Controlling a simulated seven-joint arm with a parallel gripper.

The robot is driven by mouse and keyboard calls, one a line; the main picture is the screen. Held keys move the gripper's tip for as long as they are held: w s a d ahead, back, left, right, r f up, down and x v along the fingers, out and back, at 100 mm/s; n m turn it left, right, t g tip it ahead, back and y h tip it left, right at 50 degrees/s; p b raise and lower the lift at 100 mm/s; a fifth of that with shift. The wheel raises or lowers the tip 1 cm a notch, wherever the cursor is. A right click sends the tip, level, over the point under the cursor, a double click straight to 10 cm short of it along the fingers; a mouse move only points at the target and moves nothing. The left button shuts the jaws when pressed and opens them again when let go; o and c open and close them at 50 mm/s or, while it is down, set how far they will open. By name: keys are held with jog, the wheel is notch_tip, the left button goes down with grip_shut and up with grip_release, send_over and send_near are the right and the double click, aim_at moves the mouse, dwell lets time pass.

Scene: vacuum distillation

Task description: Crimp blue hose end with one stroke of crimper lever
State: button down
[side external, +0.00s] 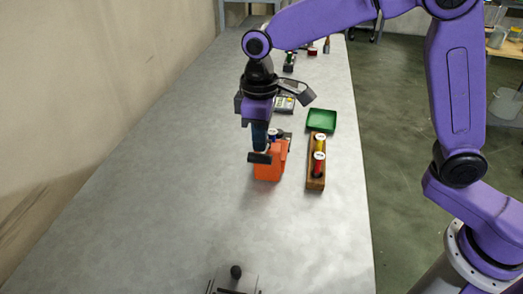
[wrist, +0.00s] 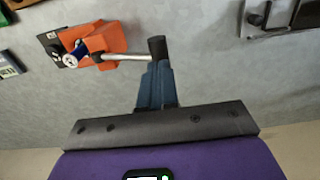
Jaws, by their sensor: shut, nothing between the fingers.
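The orange crimper (side external: 268,173) stands on the grey bench below my gripper; it also shows at the upper left of the wrist view (wrist: 104,38). Its lever (wrist: 122,57) is a metal rod sticking out sideways, with a black grip (wrist: 157,47) at the end. The black grip (side external: 260,158) shows at the crimper's front in the side view. A blue hose end with a white face (wrist: 74,58) sits at the crimper's dark end. My gripper (wrist: 157,67) is shut and empty, its blue fingertips right at the black grip. I cannot tell whether they touch.
A wooden rack (side external: 316,183) with yellow and red capped pieces stands right of the crimper. A green tray (side external: 322,121) and a scale (side external: 284,103) lie behind. A metal fixture with a black knob (side external: 236,272) is at the front. The bench left of the crimper is clear.

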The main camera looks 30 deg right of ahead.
aim_at(259, 159)
jog(key=shift+f, duration=0.1)
jog(key=shift+f, duration=1.15)
jog(key=shift+s+f, duration=0.1)
jog(key=shift+f, duration=0.65)
jog(key=shift+s+a+f, duration=0.25)
jog(key=shift+a+f, duration=0.05)
jog(key=shift+f, duration=0.4)
